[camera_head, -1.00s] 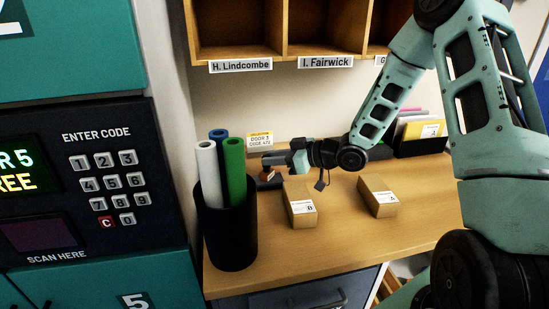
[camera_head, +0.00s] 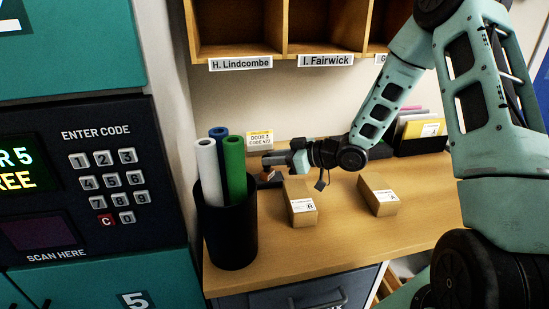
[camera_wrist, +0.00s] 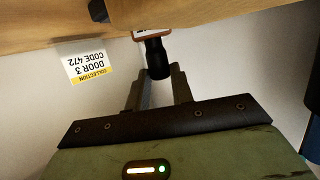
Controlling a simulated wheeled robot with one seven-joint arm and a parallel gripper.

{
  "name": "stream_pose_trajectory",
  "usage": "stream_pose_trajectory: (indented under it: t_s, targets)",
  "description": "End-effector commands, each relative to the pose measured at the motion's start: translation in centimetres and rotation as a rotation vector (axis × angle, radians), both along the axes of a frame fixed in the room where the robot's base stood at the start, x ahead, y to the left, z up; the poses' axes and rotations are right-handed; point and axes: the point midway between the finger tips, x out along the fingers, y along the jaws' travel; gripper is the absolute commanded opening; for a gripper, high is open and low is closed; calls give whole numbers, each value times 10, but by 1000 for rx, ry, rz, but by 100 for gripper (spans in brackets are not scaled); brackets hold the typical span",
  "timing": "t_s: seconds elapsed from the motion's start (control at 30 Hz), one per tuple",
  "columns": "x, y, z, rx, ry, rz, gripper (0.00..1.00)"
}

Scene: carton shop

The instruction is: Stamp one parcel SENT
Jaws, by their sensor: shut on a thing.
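My gripper (camera_head: 276,161) is at the back of the counter, behind the cup of rolls. It is shut on a stamp (camera_wrist: 154,56), whose dark handle sits between the fingers in the wrist view, with a reddish-orange part beyond. In the head view only a little of the stamp shows below the fingers. A brown parcel with a white label marked B (camera_head: 301,208) lies nearer, right of the gripper. A second labelled parcel (camera_head: 378,196) lies farther right.
A black cup (camera_head: 229,240) with white, blue and green rolls stands close left of the gripper. A yellow-topped code card (camera_head: 260,140) stands behind. Wooden pigeonholes (camera_head: 240,52) hang above. The counter (camera_head: 345,225) is clear between and before the parcels.

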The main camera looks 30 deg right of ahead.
Motion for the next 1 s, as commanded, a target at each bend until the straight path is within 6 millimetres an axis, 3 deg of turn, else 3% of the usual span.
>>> stream_pose_trajectory:
  t_s: [0.8,1.0]
  targets:
    - [0,0,64,0,-1,0,9]
    - [0,0,70,0,-1,0,9]
